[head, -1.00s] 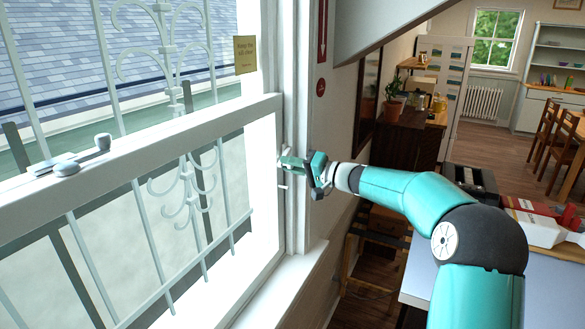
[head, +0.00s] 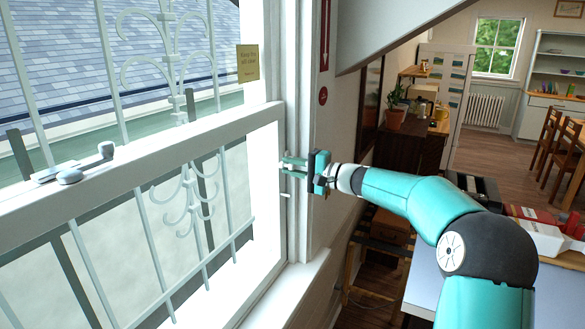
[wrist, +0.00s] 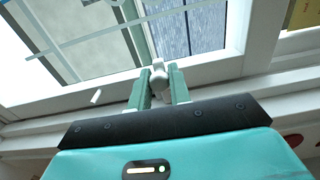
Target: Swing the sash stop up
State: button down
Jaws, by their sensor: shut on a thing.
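The sash stop is a small pale grey piece (wrist: 158,76) on the white window frame, seen in the wrist view between my fingertips. My gripper (wrist: 158,84) has its two green fingers on either side of it, shut on it. The far part of the stop shows past the fingertips; the rest is hidden between the fingers. In the head view my gripper (head: 284,166) reaches left to the right side jamb of the window, and the stop is mostly hidden there. I cannot tell the stop's angle well.
The white sash rail (head: 150,160) carries a grey latch (head: 75,174). A small white peg (head: 285,195) sticks out of the jamb below my fingers. A yellow note (head: 248,63) hangs above. Metal bars stand outside. A table (head: 425,280) stands at the right.

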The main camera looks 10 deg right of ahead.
jog(key=c, duration=1.6)
grip_release()
jog(key=shift+c, duration=0.2)
jog(key=v, duration=1.3)
jog(key=shift+s+d, duration=0.25)
jog(key=shift+d, duration=0.1)
jog(key=shift+a, duration=0.1)
